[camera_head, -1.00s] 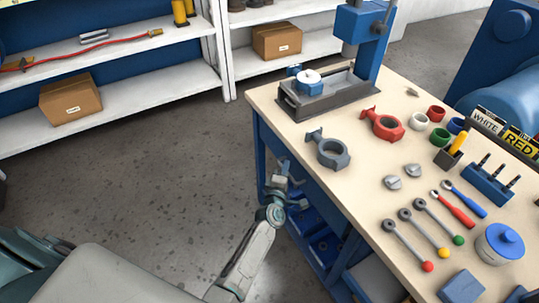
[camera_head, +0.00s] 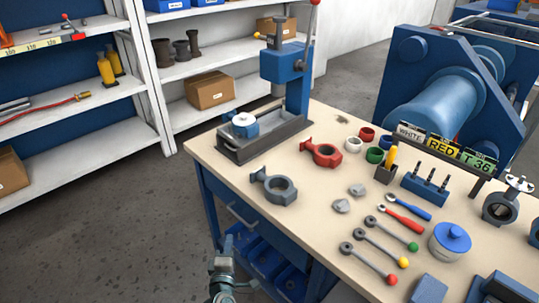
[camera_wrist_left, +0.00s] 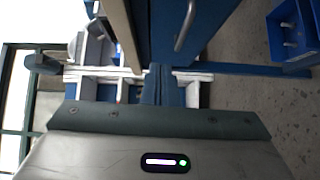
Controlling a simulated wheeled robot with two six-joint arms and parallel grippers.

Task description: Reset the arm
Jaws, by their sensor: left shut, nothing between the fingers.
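My left gripper (camera_head: 227,246) is at the bottom of the head view, left of the workbench (camera_head: 212,160) and in front of its blue drawer side. It points away from me, shut and empty, touching nothing that I can see. In the left wrist view its shut fingers (camera_wrist_left: 160,84) point toward the bench's blue frame and drawer handle (camera_wrist_left: 186,25). Most of the left arm is out of the head view. My right gripper is not in view.
The workbench holds a grey valve body (camera_head: 274,187), a red valve body (camera_head: 321,152), a blue press (camera_head: 288,65), levers (camera_head: 375,262) and a blue-lidded pot (camera_head: 450,242). Blue bins (camera_head: 268,262) sit under the bench. Floor to the left is clear, up to white shelves (camera_head: 75,165).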

